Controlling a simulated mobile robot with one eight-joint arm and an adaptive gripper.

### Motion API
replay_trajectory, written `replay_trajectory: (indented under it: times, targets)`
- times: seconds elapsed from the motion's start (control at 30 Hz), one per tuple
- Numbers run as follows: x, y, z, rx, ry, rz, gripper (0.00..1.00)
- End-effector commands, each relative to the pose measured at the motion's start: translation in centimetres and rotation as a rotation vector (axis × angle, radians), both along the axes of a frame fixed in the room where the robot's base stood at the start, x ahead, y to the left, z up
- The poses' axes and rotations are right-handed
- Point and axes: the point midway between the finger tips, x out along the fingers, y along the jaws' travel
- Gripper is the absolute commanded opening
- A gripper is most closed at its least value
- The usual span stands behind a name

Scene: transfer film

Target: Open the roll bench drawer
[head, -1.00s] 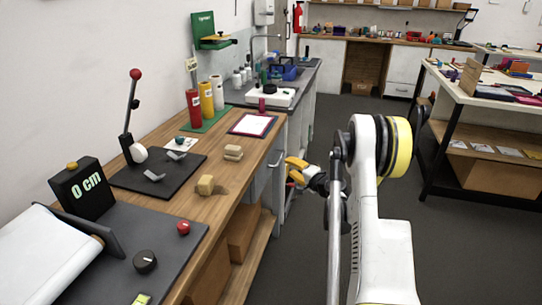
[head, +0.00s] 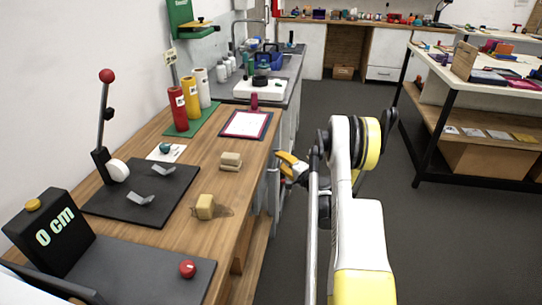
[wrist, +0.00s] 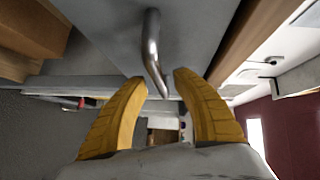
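The roll bench drawer has a plain grey front (wrist: 110,28) with a curved metal bar handle (wrist: 152,45), seen close up in the wrist view. My gripper (wrist: 160,83) has two yellow fingers spread apart, and the handle's near end shows between their tips. I cannot tell whether either finger touches it. In the head view my gripper (head: 288,166) is beside the right side of the wooden roll bench (head: 233,215), below its top. My arm and the bench edge hide most of the drawer there.
The bench top holds a black lever stand (head: 109,130), colored rolls (head: 179,105), tan blocks (head: 205,206) and a 0 cm display (head: 52,236). A shelved table (head: 465,125) stands at right. Grey floor (head: 345,100) lies open between.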

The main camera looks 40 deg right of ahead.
Motion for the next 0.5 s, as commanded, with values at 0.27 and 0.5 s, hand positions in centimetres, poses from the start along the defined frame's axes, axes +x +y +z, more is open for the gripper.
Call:
replay_trajectory:
  times: [0.27, 0.5]
  targets:
    - [-0.19, -0.16, -0.09, 0.000, 0.000, -0.002, 0.34]
    - [-0.17, -0.14, -0.09, 0.000, 0.000, -0.001, 0.00]
